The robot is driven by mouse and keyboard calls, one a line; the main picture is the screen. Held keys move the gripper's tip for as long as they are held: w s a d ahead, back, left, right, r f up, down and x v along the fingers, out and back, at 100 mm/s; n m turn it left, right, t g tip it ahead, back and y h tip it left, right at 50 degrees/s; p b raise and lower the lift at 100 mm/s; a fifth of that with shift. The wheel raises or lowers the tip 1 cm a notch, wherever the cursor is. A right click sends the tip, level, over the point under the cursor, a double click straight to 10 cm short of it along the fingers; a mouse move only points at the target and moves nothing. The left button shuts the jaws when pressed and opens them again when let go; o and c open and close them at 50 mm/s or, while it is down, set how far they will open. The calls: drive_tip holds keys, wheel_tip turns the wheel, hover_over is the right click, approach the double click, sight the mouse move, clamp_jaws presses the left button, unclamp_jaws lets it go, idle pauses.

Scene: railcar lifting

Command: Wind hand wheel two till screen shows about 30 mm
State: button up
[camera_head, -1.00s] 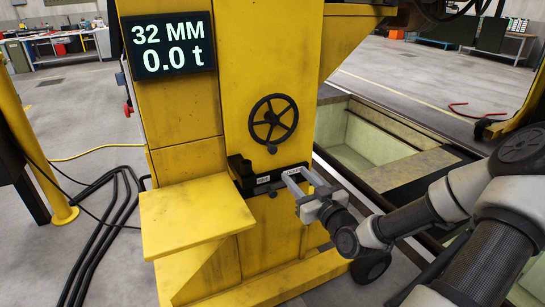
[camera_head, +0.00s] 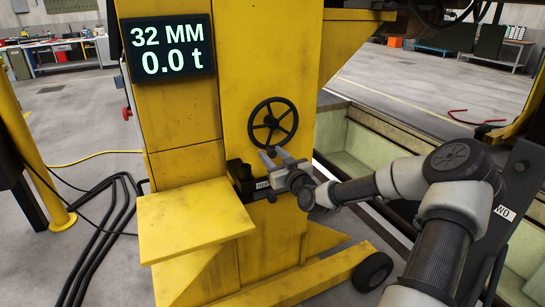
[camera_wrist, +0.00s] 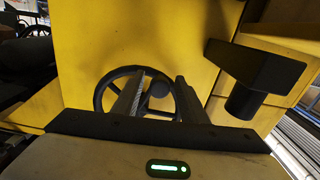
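The screen (camera_head: 170,48) on the yellow lifting jack reads 32 MM and 0.0 t. A black hand wheel (camera_head: 274,123) with several spokes is on the jack's front face, and it also shows in the wrist view (camera_wrist: 101,95). My gripper (camera_head: 271,153) is at the wheel's lower rim. In the wrist view the two fingers of my gripper (camera_wrist: 158,96) are apart. A round dark knob (camera_wrist: 158,88) shows between them; I cannot tell whether they touch it. My gripper hides the lower rim in the head view.
A yellow shelf (camera_head: 195,218) juts out at the lower left of the wheel. A dark block (camera_head: 240,171) sits just below the wheel. A dark upright piece (camera_head: 520,175) with a label ending in WO stands at the right edge. Black cables (camera_head: 105,215) lie on the floor.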

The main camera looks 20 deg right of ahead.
drive_tip(key=shift+w, duration=0.1)
clamp_jaws()
drive_tip(key=shift+d+f, duration=0.1)
